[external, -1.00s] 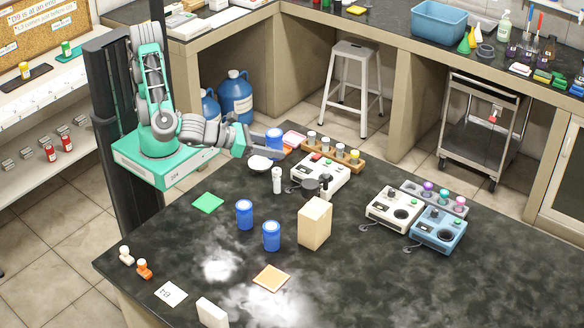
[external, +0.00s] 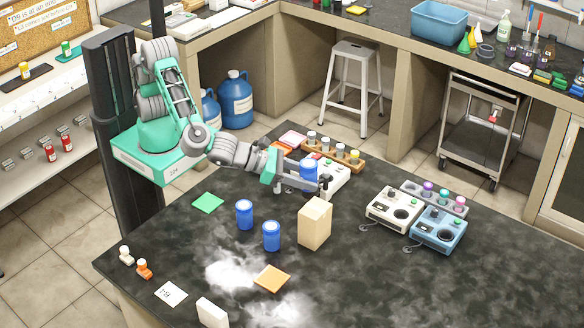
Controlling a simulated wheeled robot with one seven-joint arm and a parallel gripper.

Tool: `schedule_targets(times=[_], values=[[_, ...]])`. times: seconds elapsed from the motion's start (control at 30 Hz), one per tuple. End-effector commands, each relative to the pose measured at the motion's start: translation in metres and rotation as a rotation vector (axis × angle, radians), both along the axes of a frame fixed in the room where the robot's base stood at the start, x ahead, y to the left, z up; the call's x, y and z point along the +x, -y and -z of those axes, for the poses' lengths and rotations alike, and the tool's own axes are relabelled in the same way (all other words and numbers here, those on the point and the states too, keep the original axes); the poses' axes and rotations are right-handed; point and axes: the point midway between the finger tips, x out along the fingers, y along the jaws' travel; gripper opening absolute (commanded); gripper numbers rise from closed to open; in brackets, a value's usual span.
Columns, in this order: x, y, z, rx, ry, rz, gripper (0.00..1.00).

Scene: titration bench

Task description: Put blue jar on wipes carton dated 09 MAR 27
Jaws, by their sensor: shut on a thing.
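My gripper (external: 314,184) is shut on a blue jar (external: 309,169) with a pale lid. It holds the jar upright in front of the white instrument, behind and above a tan carton (external: 314,223). The jar and the carton are apart. The tan carton stands upright on the dark bench; no date on it is readable at this size. A smaller white box (external: 211,312) stands near the front edge, also with no readable date. Two more blue jars, one on the left (external: 244,214) and one nearer the front (external: 271,235), stand left of the tan carton.
A white instrument (external: 338,180) and a wooden rack of vials (external: 345,156) are behind my gripper. A white balance (external: 390,211) and a blue balance (external: 438,229) stand to the right. A green pad (external: 208,203) and an orange pad (external: 271,278) lie flat. The front right bench is clear.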

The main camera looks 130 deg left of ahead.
Motion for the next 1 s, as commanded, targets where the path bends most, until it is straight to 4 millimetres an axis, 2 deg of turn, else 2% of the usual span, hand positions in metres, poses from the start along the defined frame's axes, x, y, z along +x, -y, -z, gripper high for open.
schedule_targets(times=[0.1, 0.27, 0.43, 0.77, 0.8, 1.0], values=[[0.017, 0.0, 0.018, -0.001, 0.001, -0.001, 0.05], [0.028, 0.0, 0.032, -0.001, 0.002, -0.001, 0.05], [0.027, 0.0, 0.059, -0.001, 0.001, 0.0, 0.05], [0.027, 0.0, 0.064, -0.001, 0.003, 0.0, 0.05], [0.027, 0.0, 0.064, -0.001, 0.003, 0.0, 0.47], [0.027, 0.0, 0.064, -0.001, 0.003, 0.0, 0.63]])
